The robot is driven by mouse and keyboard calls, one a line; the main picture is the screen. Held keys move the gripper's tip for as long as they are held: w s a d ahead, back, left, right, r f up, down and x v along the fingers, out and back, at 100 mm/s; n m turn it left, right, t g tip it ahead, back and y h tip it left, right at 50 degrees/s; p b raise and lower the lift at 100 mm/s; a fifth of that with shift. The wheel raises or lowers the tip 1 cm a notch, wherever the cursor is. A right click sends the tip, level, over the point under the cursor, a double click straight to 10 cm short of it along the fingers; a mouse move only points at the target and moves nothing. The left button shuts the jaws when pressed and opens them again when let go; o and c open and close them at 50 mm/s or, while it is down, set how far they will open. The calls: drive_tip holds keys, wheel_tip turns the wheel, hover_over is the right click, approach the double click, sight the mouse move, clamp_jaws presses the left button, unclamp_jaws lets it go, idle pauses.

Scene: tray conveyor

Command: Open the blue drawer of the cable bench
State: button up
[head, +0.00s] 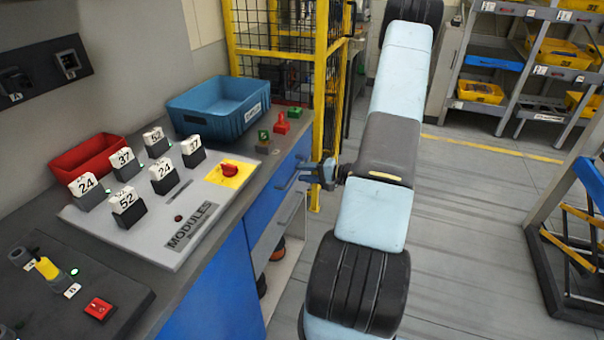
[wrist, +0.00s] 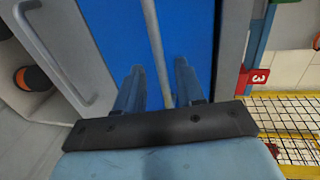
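The blue drawer (head: 262,208) is in the upper front of the cable bench (head: 150,275). Its blue face (wrist: 201,35) fills the upper middle of the wrist view and looks flush with the bench front. A grey bar handle (wrist: 153,40) runs along that face. My gripper (head: 304,173) is at this handle in the head view. In the wrist view its two fingers (wrist: 160,82) are apart, one on each side of the bar, with gaps visible. The handle's end near the gripper palm is partly hidden.
A grey drawer (wrist: 50,35) with its own handle sits beside the blue one in the wrist view. A blue bin (head: 215,108), a red bin (head: 85,158) and number blocks stand on the bench. A yellow mesh fence (head: 322,100) stands close behind my gripper. The floor (head: 465,220) to the right is clear.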

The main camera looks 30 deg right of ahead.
drive_tip(key=shift+w+a+f, duration=0.15)
drive_tip(key=shift+w+a, duration=0.2)
drive_tip(key=shift+w, duration=0.05)
drive_tip(key=shift+c, duration=0.5)
clamp_jaws()
